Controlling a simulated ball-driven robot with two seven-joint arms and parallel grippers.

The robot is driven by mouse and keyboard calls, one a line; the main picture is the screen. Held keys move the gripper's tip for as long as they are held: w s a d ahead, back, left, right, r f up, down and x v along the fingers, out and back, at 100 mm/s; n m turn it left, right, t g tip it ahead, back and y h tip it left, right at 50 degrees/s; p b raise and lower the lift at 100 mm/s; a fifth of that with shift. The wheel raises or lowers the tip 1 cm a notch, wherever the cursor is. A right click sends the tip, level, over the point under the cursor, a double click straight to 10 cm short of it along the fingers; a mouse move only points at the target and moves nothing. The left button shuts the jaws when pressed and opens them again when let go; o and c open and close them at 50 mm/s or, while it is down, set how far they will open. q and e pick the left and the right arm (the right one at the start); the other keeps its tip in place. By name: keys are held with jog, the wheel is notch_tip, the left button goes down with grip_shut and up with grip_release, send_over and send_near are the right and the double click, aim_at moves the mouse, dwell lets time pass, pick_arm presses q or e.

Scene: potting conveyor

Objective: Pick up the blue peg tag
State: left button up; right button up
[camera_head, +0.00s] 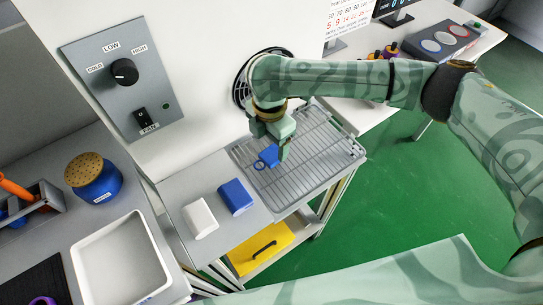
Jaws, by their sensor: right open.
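The blue peg tag (267,157) is a small blue piece with a ring-like end, on the grey wire rack (330,150) near the rack's left part. My right gripper (275,140) points down from above, right over the tag, with one finger beside it. The gripper is open. The finger partly covers the tag, and I cannot tell whether they touch. My left gripper is not in view.
A blue block (235,197) and a white block (200,218) lie on the grey shelf left of the rack. A blue jar (95,180) and white tray (120,262) are at the left.

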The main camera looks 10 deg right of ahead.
aim_at(268, 157)
jog(key=f, duration=0.1)
jog(key=f+b, duration=0.1)
jog(key=f, duration=0.1)
jog(key=f+b, duration=0.1)
jog(key=f, duration=0.1)
jog(key=shift+a+f, duration=0.15)
jog(key=shift+a, duration=0.1)
jog(key=shift+s, duration=0.1)
jog(key=shift+c, duration=0.9)
jog(key=c, duration=1)
jog(key=shift+o, duration=0.2)
jog(key=shift+r, duration=0.65)
notch_tip(268, 157, up, 3)
jog(key=shift+f+p, duration=0.1)
jog(key=shift+p, duration=0.9)
jog(key=s+d+r+p, duration=0.4)
jog(key=s+r+p, duration=0.2)
jog(key=s+r, duration=0.3)
jog(key=s, duration=0.4)
jog(key=shift+s+d, duration=0.15)
jog(key=shift+d, duration=0.05)
